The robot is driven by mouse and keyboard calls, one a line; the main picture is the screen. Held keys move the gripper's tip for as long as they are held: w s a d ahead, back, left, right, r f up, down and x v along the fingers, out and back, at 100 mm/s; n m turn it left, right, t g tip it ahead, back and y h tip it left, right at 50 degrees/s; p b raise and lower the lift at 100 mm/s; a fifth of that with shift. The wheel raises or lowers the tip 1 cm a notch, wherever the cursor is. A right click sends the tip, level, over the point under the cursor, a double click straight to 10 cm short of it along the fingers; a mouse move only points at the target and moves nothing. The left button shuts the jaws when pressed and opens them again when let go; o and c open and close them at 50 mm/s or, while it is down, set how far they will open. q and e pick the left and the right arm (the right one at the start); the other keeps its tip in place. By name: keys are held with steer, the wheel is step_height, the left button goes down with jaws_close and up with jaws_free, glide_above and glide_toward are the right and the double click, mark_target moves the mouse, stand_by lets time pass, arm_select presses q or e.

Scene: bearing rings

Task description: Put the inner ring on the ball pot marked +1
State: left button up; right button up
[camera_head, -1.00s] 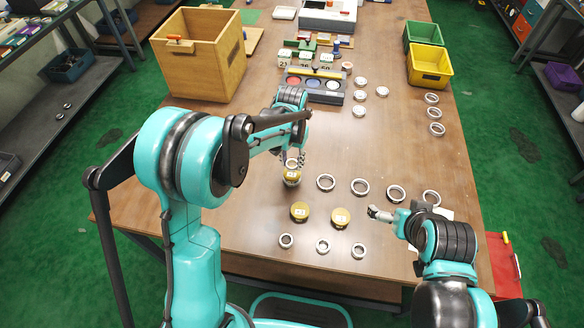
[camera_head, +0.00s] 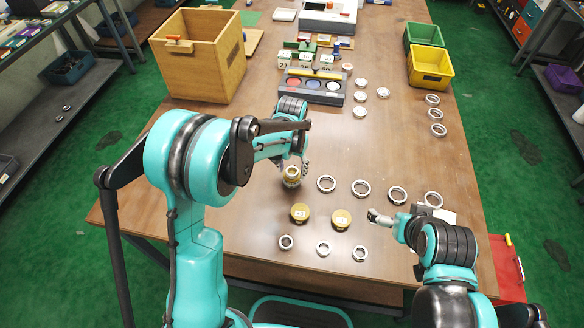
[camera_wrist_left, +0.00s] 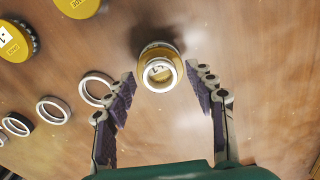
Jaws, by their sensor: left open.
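A small pale metal inner ring (camera_wrist_left: 159,75) sits on top of a gold-lidded ball pot (camera_wrist_left: 151,51) in the left wrist view. The pot's label shows through the ring, but I cannot read its sign. In the head view this pot (camera_head: 292,182) stands at the middle of the table. My left gripper (camera_head: 295,164) is open above it; in the left wrist view its fingers stand apart on either side of the ring, not touching it. Two other gold-lidded pots (camera_head: 300,212) (camera_head: 341,219) stand nearer the front. My right gripper (camera_head: 379,217) hovers right of them; its jaws are unclear.
A row of larger rings (camera_head: 360,188) lies right of the pot, and several smaller rings (camera_head: 322,248) lie along the front. A wooden box (camera_head: 203,60), a tray with coloured discs (camera_head: 313,88) and green and yellow bins (camera_head: 430,66) stand farther back.

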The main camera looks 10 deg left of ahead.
arm_select(q)
step_height(320, 180, up, 12)
steer(key=p, duration=0.4)
steer(key=s+a+r+n+t, duration=0.1)
steer(key=s+a+r+t, duration=0.2)
steer(key=s, duration=0.6)
steer(key=s+a+r+n+t, duration=0.1)
steer(key=s+a+r+t, duration=0.2)
steer(key=s, duration=0.7)
steer(key=shift+s+a+r+t, duration=0.25)
steer(key=shift+a+t, duration=0.1)
steer(key=shift+t, duration=0.25)
